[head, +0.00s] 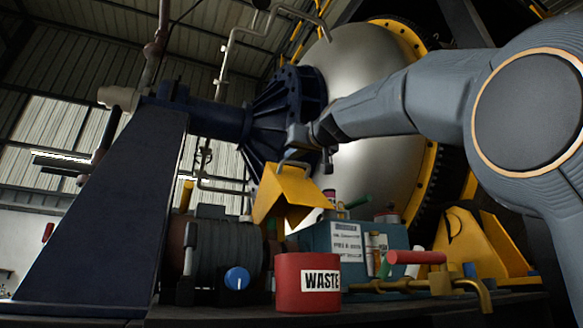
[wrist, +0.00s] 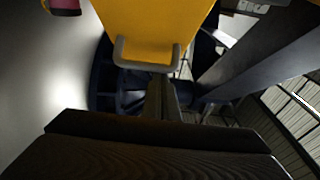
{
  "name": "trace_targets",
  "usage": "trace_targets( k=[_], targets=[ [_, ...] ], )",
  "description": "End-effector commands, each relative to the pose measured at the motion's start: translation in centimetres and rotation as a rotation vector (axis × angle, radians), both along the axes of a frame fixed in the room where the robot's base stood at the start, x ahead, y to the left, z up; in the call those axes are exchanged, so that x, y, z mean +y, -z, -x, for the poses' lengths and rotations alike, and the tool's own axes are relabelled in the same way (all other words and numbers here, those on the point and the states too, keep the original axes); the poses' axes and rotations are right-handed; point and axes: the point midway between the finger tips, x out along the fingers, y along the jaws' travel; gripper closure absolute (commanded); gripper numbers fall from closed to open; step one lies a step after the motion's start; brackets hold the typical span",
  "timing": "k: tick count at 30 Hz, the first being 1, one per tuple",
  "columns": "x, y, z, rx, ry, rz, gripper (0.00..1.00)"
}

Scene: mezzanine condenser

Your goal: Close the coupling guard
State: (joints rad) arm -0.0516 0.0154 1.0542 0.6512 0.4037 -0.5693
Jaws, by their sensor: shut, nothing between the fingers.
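The yellow coupling guard (head: 284,192) stands tilted up above the machinery in the middle of the head view, with an open gap beneath it. Its grey bar handle (head: 293,165) is on its top edge. In the wrist view the guard's yellow panel (wrist: 155,22) fills the top middle, and the handle (wrist: 147,50) crosses its lower edge. My gripper (wrist: 161,92) is shut and empty, with its fingertips close to the handle. I cannot tell whether they touch it. In the head view my gripper (head: 304,140) is just above the handle.
A red WASTE bin (head: 293,283) stands in front of the guard. A blue-grey box (head: 350,245) with labels and bottles is to its right. A red-handled brass valve (head: 415,258) is at the front right. A dark blue support (head: 110,220) rises on the left.

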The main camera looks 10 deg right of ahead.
Motion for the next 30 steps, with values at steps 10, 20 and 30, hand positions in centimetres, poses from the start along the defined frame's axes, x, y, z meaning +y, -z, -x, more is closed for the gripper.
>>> trace_targets(
  k=[10,20,30],
  targets=[
    [-0.3,3.0,0.3,-0.080,0.000,-0.024,1.00],
    [-0.5,5.2,0.8,-0.158,0.000,-0.048,1.00],
    [-0.6,7.4,1.3,-0.230,0.000,-0.068,1.00]
  ],
)
